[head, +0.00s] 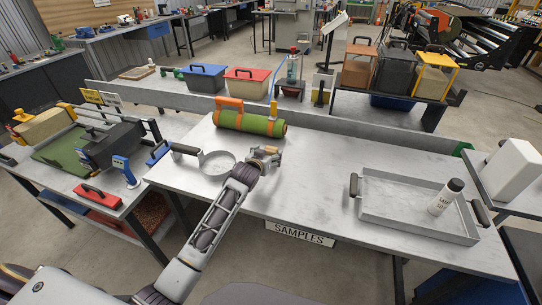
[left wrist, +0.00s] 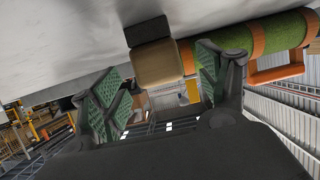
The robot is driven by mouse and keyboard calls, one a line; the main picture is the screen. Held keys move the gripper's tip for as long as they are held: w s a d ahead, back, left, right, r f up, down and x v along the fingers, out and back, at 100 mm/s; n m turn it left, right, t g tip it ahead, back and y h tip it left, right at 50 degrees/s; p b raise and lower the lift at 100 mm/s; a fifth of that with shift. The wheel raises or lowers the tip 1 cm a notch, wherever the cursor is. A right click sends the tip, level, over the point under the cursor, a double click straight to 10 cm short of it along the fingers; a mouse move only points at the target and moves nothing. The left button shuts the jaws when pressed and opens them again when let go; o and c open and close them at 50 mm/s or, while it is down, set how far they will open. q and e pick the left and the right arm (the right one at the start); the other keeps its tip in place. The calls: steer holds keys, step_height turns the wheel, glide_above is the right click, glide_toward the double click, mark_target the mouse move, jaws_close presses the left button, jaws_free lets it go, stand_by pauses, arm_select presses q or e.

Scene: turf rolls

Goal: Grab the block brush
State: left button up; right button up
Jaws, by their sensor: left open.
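The block brush shows in the left wrist view as a tan block (left wrist: 158,64) with a dark part against the pale table top. In the head view it is a small tan shape (head: 272,149) on the table, largely hidden by my left gripper (head: 262,158). My left gripper is open, and its two green-padded fingers in the left wrist view (left wrist: 158,82) stand to either side of the block's near end. I cannot tell whether either finger touches it. My right gripper is not in view.
A green turf roll with orange bands (head: 250,122) lies behind the brush. A grey tray (head: 400,212) holding a white bottle (head: 444,199) stands at right. The table middle is clear.

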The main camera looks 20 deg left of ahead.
mark_target(269, 152)
arm_select(q)
steer(key=shift+w+d+f, duration=0.1)
steer(key=shift+w+f, duration=0.25)
steer(key=shift+w, duration=0.25)
steer(key=shift+w+f, duration=0.35)
steer(key=shift+w, duration=0.25)
steer(key=shift+w+f, duration=0.2)
steer(key=shift+w, duration=0.3)
steer(key=shift+w+f, duration=0.1)
steer(key=shift+w, duration=0.1)
steer(key=c, duration=1.1)
steer(key=shift+c, duration=0.2)
steer(key=shift+r, duration=0.7)
step_height(269, 152, up, 8)
steer(key=shift+f, duration=0.15)
steer(key=shift+r, duration=0.5)
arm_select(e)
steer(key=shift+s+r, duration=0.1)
